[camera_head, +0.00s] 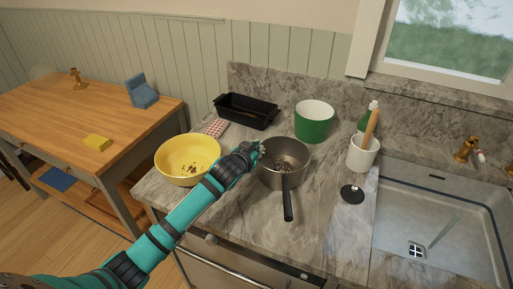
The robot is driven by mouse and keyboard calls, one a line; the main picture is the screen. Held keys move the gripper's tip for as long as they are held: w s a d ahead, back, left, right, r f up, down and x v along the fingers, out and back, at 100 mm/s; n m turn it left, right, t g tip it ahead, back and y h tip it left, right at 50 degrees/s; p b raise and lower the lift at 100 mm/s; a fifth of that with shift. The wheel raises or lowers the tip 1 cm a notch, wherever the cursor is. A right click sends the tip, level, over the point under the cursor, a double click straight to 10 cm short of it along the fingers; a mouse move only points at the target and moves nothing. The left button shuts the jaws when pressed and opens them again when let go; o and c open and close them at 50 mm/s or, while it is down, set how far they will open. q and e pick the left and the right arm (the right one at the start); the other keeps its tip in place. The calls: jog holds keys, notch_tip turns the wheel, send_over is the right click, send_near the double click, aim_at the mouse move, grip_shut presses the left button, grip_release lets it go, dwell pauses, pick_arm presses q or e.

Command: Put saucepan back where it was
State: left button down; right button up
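A grey metal saucepan (286,177) with a black handle stands upright on the marble counter. Its handle points toward the front of the counter, and small dark bits lie inside it. My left gripper (257,149) is at the saucepan's left rim, between it and the yellow bowl. The fingers are small and dark in the view, so I cannot tell whether they are open or shut on the rim. My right gripper is not in view.
A yellow bowl (172,172) with dark bits stands close left of the saucepan. Behind are a black loaf pan (247,117) and a green pot (314,128). A white utensil crock (356,155), black lid (352,194) and sink (440,262) are right. The front counter is bare.

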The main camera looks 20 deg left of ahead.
pick_arm(q)
jog(key=shift+r, duration=0.1)
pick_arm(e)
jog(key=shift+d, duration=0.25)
pick_arm(q)
jog(key=c, duration=2)
grip_release()
jog(key=shift+f, duration=0.25)
jog(key=o, duration=0.5)
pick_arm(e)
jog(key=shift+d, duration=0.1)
pick_arm(q)
jog(key=shift+r, duration=0.25)
jog(key=shift+s, duration=0.25)
jog(key=b+v, duration=0.1)
jog(key=v, duration=1)
jog(key=shift+s+r, duration=0.15)
jog(key=shift+s, duration=0.1)
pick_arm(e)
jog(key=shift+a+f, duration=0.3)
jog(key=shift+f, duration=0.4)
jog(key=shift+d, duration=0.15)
